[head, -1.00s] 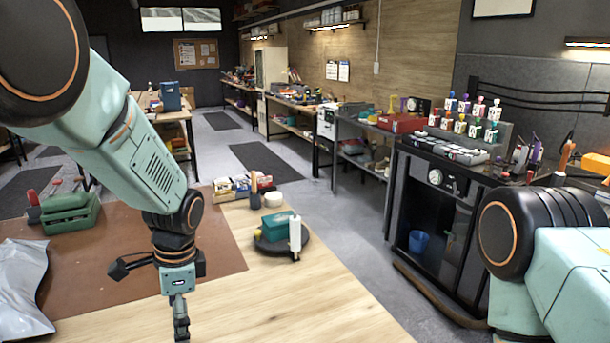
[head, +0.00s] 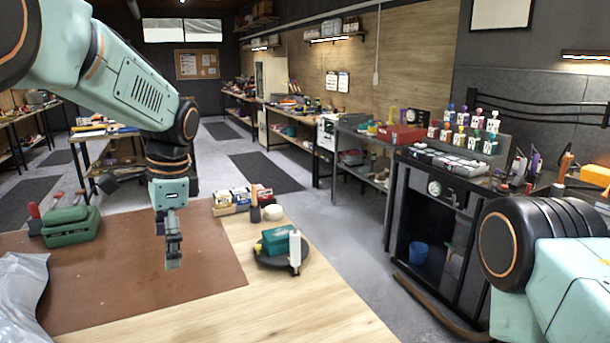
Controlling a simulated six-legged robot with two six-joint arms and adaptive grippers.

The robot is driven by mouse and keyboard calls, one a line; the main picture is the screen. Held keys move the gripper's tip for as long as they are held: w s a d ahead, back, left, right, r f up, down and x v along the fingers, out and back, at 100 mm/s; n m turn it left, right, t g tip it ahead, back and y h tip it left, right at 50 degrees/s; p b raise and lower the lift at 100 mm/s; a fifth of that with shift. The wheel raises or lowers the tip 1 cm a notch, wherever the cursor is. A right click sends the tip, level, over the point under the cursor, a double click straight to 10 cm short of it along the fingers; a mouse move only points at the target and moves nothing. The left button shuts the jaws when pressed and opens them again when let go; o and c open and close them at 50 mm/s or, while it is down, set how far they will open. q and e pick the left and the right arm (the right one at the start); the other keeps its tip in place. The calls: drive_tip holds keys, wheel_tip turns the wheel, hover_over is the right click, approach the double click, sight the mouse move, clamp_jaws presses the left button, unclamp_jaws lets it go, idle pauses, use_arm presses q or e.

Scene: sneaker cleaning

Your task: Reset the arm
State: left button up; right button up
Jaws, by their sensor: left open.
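My left gripper (head: 173,253) hangs pointing down above the brown mat (head: 120,290) on the wooden table. It is open and I see nothing between its fingers. It is apart from the things on the table. My right arm shows at the right edge, bent near the dark cabinet, but its gripper is outside the view.
A green toolbox (head: 71,228) stands on the mat's far left, with a silvery bag (head: 22,290) in front. A dark round tray (head: 281,262) holds a teal box (head: 278,240) and a white bottle (head: 295,252). Small boxes (head: 230,201) stand behind. The front wood (head: 300,318) is bare.

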use_arm(q)
drive_tip(key=s+a+r+n+p, duration=0.1)
drive_tip(key=s+a+r+n, duration=0.1)
drive_tip(key=r, duration=1.4)
drive_tip(key=s+a+r+n+y+p, duration=0.1)
drive_tip(key=s+r+p, duration=0.1)
drive_tip(key=r, duration=1.5)
drive_tip(key=shift+s+a+n, duration=0.35)
drive_tip(key=shift+s+n, duration=0.05)
drive_tip(key=shift+s, duration=0.2)
drive_tip(key=shift+w+f, duration=0.1)
